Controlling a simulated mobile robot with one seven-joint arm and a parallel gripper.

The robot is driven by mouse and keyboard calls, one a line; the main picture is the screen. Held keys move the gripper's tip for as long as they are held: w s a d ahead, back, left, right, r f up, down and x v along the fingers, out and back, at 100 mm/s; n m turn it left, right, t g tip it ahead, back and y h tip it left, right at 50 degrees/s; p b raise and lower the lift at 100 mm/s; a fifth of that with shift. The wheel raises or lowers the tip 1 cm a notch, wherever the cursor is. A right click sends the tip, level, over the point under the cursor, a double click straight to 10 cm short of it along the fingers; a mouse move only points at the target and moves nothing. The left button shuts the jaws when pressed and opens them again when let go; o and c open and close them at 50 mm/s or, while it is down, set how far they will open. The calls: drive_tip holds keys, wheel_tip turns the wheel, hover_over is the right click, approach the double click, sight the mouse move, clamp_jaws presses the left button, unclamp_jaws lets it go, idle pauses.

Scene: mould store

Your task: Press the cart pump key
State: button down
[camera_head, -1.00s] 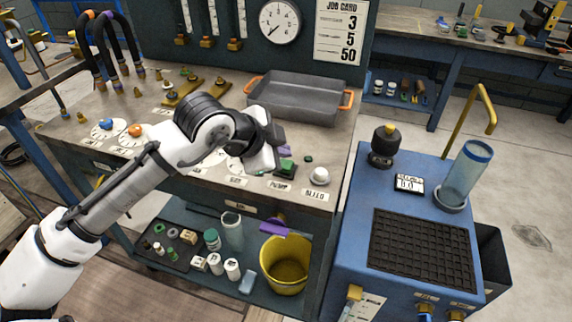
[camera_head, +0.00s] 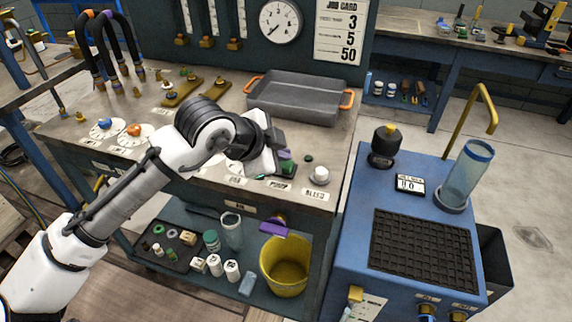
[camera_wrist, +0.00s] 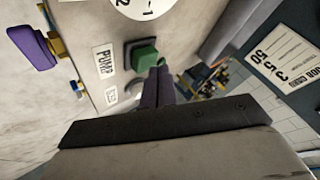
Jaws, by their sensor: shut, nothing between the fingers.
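The green pump key (camera_head: 288,168) stands near the front edge of the bench top, behind a label reading PUMP (camera_head: 279,185). In the wrist view it is a green block (camera_wrist: 143,55) on a dark base beside the same label. My gripper (camera_head: 284,154) is just above and behind the key in the head view, partly covering it. Its purple fingers (camera_wrist: 160,72) are shut and empty, with their tips close beside the key in the wrist view. I cannot tell whether they touch it.
A white round knob (camera_head: 317,174) labelled BLEED is right of the key. A grey tray (camera_head: 300,98) with orange handles lies behind. The gauge panel (camera_head: 235,25) rises at the back. A blue unit (camera_head: 350,200) stands right, its small display (camera_head: 410,184) showing zeros.

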drive_tip(key=shift+f, duration=0.4)
drive_tip(key=shift+r, duration=0.1)
drive_tip(key=shift+r+p, duration=0.5)
drive_tip(key=shift+r, duration=0.35)
drive_tip(key=shift+r+p, duration=2.4)
drive_tip(key=shift+r, duration=0.6)
